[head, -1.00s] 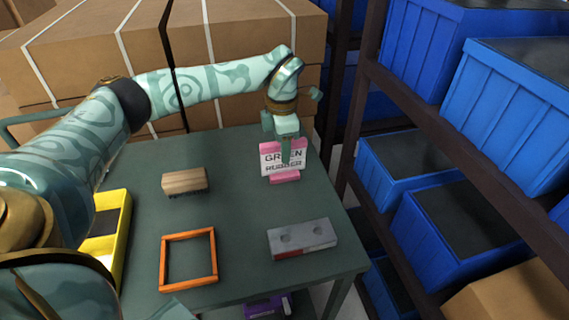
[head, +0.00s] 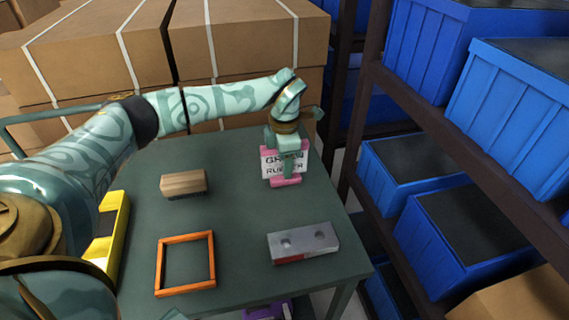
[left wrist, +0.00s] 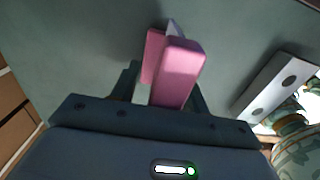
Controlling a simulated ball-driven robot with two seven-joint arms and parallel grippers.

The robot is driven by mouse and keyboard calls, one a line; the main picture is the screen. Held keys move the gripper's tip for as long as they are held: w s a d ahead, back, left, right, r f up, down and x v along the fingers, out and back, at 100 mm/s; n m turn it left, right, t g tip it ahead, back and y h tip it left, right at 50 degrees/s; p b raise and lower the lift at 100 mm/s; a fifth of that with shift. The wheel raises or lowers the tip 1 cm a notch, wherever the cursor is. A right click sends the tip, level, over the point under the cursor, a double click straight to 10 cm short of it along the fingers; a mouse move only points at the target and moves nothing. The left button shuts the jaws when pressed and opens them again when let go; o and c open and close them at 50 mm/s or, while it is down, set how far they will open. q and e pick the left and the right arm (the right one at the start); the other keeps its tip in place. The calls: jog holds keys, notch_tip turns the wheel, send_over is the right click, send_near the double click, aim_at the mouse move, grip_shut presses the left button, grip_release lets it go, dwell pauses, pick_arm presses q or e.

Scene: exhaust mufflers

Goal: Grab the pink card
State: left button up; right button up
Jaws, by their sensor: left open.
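The pink card (head: 297,168) is a white sign reading "GREEN RUBBER" in a pink stand, upright at the far right of the table. My left gripper (head: 287,160) is over it from above and hides part of the lettering. In the left wrist view, the pink stand (left wrist: 180,70) lies between the two open fingers of my left gripper (left wrist: 163,82). Whether a finger touches it cannot be told. My right gripper is not in view.
On the green table (head: 235,215) are a wooden-backed brush (head: 184,182), an orange frame (head: 160,265), a grey block with two holes (head: 303,240) and a yellow container (head: 112,235). Shelves with blue bins (head: 520,90) stand right; cardboard boxes (head: 250,45) stand behind.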

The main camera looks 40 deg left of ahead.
pick_arm(q)
grip_shut()
dwell(0.3)
